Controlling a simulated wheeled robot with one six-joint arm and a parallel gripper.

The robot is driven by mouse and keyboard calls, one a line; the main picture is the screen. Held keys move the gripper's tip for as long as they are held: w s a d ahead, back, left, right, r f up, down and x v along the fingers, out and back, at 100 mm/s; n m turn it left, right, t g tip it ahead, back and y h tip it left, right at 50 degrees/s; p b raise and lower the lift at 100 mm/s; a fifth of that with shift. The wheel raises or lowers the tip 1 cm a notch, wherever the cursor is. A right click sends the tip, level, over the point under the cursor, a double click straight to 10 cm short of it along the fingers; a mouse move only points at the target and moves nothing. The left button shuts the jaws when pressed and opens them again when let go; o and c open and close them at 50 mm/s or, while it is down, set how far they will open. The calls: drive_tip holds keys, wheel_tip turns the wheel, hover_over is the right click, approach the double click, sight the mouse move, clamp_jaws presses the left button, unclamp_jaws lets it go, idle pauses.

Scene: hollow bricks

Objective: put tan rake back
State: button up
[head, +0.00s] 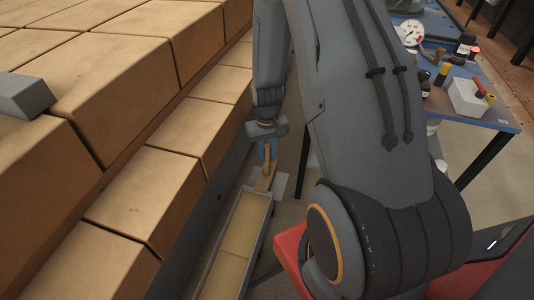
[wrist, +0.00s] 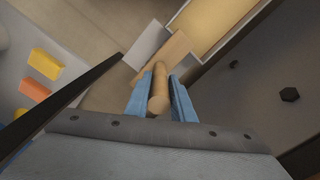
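The tan rake (wrist: 158,92) has a round wooden handle and a flat tan block at its far end. In the wrist view its handle lies between the two blue fingers of my gripper (wrist: 160,98), which touch it on both sides. In the head view my gripper (head: 267,152) points down with the rake (head: 264,182) under it, at the far end of a long narrow trough (head: 270,222). A light grey flat plate (head: 280,186) shows beside the rake's block; I cannot tell whether the block rests on it.
Large tan bricks (head: 120,80) are stacked on the left, with a grey block (head: 25,97) on top. A blue-topped table (head: 500,122) with a gauge (head: 410,32), bottles and a white box (head: 466,98) stands at the right.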

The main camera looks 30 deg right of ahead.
drive_tip(key=o, duration=0.4)
drive_tip(key=shift+c, duration=0.2)
drive_tip(key=shift+r, duration=0.1)
wheel_tip(320, 180, up, 12)
drive_tip(key=shift+r+p, duration=0.15)
drive_tip(key=shift+p, duration=0.9)
drive_tip(key=shift+a+r, duration=0.2)
drive_tip(key=shift+r, duration=0.4)
drive_tip(key=s+a+r+n, duration=0.4)
drive_tip(key=s+a+r, duration=1.4)
drive_tip(key=s+a, duration=0.1)
drive_tip(key=shift+s+a+r+n+y, duration=0.3)
drive_tip(key=shift+s+r, duration=0.05)
drive_tip(key=shift+s, duration=0.05)
drive_tip(key=shift+r, duration=0.1)
